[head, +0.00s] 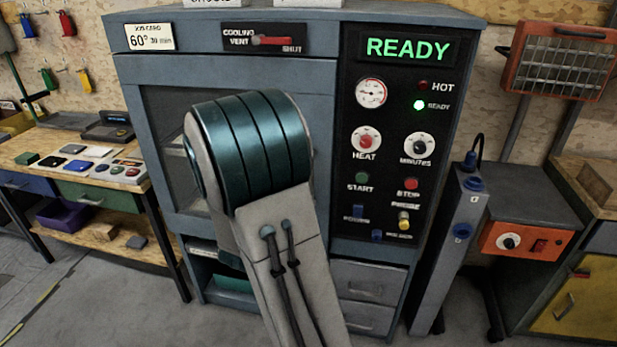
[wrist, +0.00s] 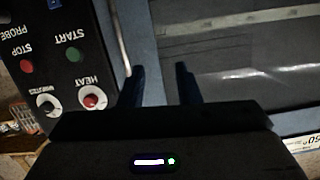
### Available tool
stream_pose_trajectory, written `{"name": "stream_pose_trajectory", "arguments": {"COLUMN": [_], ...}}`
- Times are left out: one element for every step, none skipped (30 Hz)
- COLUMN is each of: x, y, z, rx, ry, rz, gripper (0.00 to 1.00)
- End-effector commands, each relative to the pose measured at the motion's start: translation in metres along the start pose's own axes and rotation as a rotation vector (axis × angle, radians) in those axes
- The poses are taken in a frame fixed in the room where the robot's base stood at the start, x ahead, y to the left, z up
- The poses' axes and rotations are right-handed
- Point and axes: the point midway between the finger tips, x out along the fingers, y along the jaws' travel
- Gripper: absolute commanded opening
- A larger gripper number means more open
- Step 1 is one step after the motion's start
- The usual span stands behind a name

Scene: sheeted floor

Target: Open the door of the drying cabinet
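The grey drying cabinet (head: 219,70) stands in front of me with its windowed door (head: 165,105) closed, as far as I can see. My arm covers much of the door in the head view, and my gripper is hidden behind it there. In the wrist view, which is upside down, my gripper (wrist: 161,80) is open, with two dark fingers apart in front of the door frame beside the glass (wrist: 240,55). A thin pale upright bar (wrist: 122,42), perhaps the door handle, runs just left of the left finger. I cannot tell whether they touch.
The control panel (head: 395,145) with its lit READY sign is right of the door. A grey upright unit (head: 450,240) stands close on the right. A workbench (head: 90,160) is on the left. Floor is free at lower left.

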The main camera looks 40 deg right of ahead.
Motion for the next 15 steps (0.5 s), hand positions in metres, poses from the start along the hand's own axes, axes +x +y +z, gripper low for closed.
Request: {"name": "stream_pose_trajectory", "arguments": {"x": [0.005,0.007,0.009,0.009,0.010,0.010,0.010,0.011,0.011,0.012,0.013,0.016,0.019,0.022,0.028], "y": [0.010,0.016,0.022,0.026,0.030,0.035,0.037,0.039,0.041,0.042,0.043,0.044,0.045,0.045,0.047], "z": [0.004,0.003,0.002,0.001,0.000,-0.001,-0.002,-0.002,-0.003,-0.004,-0.005,-0.006,-0.007,-0.008,-0.010], "rx": [-0.017,-0.025,-0.037,-0.044,-0.052,-0.060,-0.065,-0.070,-0.073,-0.075,-0.076,-0.077,-0.078,-0.078,-0.077], "ry": [0.046,0.075,0.109,0.133,0.153,0.176,0.189,0.201,0.211,0.217,0.222,0.224,0.225,0.225,0.224], "rz": [0.048,0.074,0.106,0.126,0.145,0.165,0.176,0.187,0.197,0.202,0.205,0.208,0.208,0.208,0.209], "gripper": [0.30,0.30,0.30,0.30,0.30,0.30,0.30,0.30,0.30,0.30,0.30,0.30,0.30,0.30,0.30]}}
